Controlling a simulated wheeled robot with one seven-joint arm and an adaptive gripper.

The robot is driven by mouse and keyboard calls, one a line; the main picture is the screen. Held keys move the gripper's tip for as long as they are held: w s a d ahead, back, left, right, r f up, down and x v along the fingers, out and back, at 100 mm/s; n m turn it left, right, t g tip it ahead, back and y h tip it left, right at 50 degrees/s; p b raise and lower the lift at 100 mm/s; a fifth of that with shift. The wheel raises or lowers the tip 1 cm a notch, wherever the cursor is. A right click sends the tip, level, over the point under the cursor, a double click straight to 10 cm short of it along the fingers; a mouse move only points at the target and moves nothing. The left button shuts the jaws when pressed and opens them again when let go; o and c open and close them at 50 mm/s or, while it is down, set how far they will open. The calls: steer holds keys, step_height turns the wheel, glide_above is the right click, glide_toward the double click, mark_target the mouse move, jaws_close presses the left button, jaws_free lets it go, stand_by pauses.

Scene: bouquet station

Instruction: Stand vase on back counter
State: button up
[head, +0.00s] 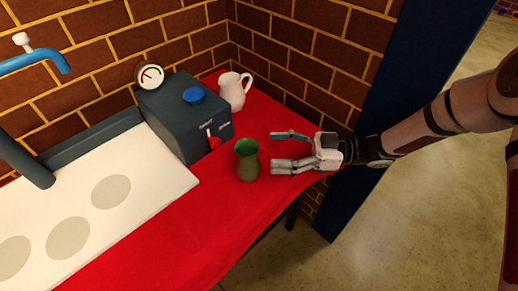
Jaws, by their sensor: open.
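A small green vase (247,161) stands upright on the red-covered counter (190,236), in front of the grey box and near the counter's right part. My gripper (272,151) reaches in from the right, with its fingers pointing left toward the vase. It is open and empty. Its fingertips are just right of the vase, and a small gap shows between them and it. I cannot tell from this view how the finger height compares with the vase.
A dark grey box (180,112) with a blue knob, gauge and red lever stands behind the vase. A white pitcher (233,92) is at the back corner by the brick walls. A white board (130,200) with grey circles and a blue tap (38,62) are left.

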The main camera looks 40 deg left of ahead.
steer(key=shift+v, duration=2.3)
steer(key=shift+s, duration=0.1)
